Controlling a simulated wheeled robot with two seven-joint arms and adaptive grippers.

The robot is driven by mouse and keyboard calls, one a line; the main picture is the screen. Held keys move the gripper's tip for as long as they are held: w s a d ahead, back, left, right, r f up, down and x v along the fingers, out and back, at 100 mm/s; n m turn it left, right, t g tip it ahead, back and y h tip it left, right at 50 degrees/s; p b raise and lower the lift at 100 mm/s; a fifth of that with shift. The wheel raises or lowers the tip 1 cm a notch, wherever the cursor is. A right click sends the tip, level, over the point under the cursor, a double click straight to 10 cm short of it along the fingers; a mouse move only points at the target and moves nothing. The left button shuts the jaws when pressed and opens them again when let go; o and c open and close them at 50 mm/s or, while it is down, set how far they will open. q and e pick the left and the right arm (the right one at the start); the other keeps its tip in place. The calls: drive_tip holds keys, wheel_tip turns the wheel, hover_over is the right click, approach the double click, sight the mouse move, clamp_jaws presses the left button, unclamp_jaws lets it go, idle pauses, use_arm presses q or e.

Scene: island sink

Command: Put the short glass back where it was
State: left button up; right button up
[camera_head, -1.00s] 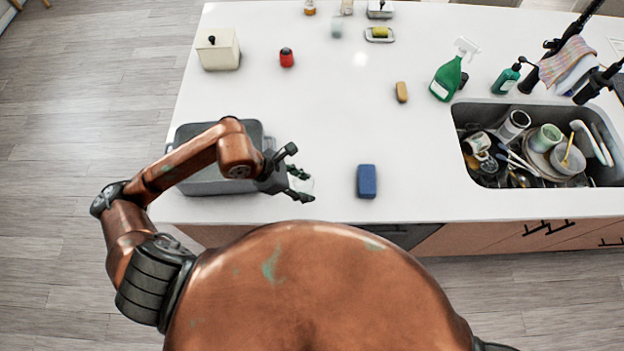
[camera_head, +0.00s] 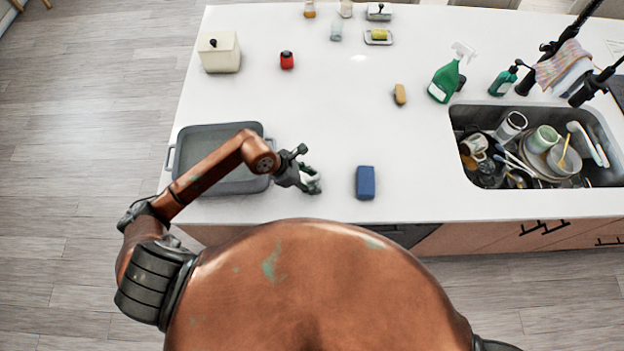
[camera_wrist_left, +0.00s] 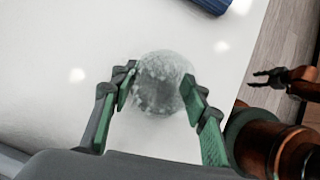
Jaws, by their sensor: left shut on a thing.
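The short glass (camera_wrist_left: 160,84) is clear and frosted-looking in the left wrist view, seen from above. It sits between the two green-padded fingers of my left gripper (camera_wrist_left: 163,94), which is shut on it. In the head view my left gripper (camera_head: 312,179) is over the front of the white counter, between the grey tray and the blue sponge. The glass is mostly hidden by the fingers there. I cannot tell whether its base touches the counter. My right gripper (camera_wrist_left: 268,79) shows at the right of the wrist view, fingers apart and empty.
The grey tray (camera_head: 192,133) is left of my gripper, under my arm. The blue sponge (camera_head: 365,182) lies to the right. A clear glass (camera_head: 336,31) stands at the back. The sink (camera_head: 462,117) holds many dishes. The middle of the counter (camera_head: 335,110) is free.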

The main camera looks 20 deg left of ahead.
use_arm(q)
drive_tip(key=shift+f, duration=0.15)
use_arm(e)
drive_tip(key=shift+f, duration=0.15)
use_arm(q)
drive_tip(key=o, duration=1.3)
use_arm(e)
drive_tip(key=shift+a, duration=0.3)
use_arm(q)
drive_tip(key=shift+a+r, duration=0.1)
drive_tip(key=shift+r, duration=0.2)
drive_tip(key=b+v, duration=0.2)
drive_tip(key=v, duration=0.9)
drive_tip(key=shift+s+r, duration=0.2)
drive_tip(key=shift+r, duration=0.05)
use_arm(e)
drive_tip(key=shift+d+f, duration=0.2)
drive_tip(key=shift+f, duration=0.6)
use_arm(q)
drive_tip(key=shift+a, duration=0.1)
